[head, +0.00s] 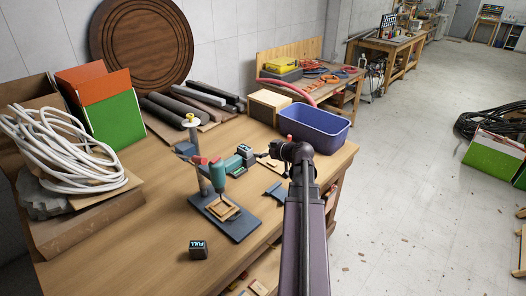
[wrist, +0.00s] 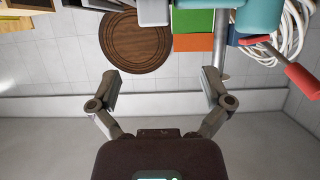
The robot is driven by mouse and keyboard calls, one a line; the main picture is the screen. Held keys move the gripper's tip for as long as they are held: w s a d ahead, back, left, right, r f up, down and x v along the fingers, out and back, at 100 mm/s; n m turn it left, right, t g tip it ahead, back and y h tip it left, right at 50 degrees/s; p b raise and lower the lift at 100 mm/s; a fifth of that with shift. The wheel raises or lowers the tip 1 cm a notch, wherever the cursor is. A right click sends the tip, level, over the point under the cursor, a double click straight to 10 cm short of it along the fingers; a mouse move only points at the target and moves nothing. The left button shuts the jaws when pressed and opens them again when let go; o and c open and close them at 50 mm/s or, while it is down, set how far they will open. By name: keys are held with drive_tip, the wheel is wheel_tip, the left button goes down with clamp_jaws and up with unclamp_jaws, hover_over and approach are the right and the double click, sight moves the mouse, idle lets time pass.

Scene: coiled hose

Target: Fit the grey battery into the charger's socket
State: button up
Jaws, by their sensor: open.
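A dark grey block with a lit "FULL" label (head: 198,250), which looks like a battery, stands on the front of the wooden bench in the head view. A second dark block with a teal-lit face (head: 245,150) sits at a teal tool (head: 236,164) behind the drill press. A small blue-grey piece (head: 276,193) lies right of the press; I cannot tell which is the charger, and no socket shows clearly. My gripper (head: 262,155) is above the bench near the teal tool. In the wrist view my gripper (wrist: 162,84) is open, with nothing between its fingers.
A teal drill press (head: 218,181) stands mid-bench on a dark base holding a wooden piece. A blue bin (head: 310,128) is at the back right. A white hose coil (head: 68,150) and a green box (head: 112,122) crowd the left. The bench around the "FULL" block is clear.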

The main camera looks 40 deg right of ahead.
drive_tip(key=shift+a, duration=0.1)
idle(0.3)
drive_tip(key=w+a+f+g+y, duration=0.2)
drive_tip(key=a+f+g, duration=0.15)
drive_tip(key=a, duration=0.85)
drive_tip(key=w+a+f+g+y, duration=0.1)
drive_tip(key=a+f+g, duration=0.25)
drive_tip(key=a, duration=0.85)
drive_tip(key=s+a+f+g+h, duration=0.1)
drive_tip(key=s+a+g, duration=0.1)
drive_tip(key=a, duration=0.4)
drive_tip(key=s+a+f+g+h, duration=0.1)
drive_tip(key=s+a+f+g, duration=0.1)
drive_tip(key=s+a, duration=0.2)
drive_tip(key=s+a+f+m+g+h, duration=0.1)
drive_tip(key=s+a+g+h, duration=0.1)
drive_tip(key=a, duration=0.7)
drive_tip(key=shift+s+a+f, duration=0.2)
drive_tip(key=shift+s+f, duration=0.05)
drive_tip(key=shift+s, duration=0.3)
wheel_tip(320, 180, down, 8)
drive_tip(key=b, duration=0.7)
drive_tip(key=shift+r, duration=0.25)
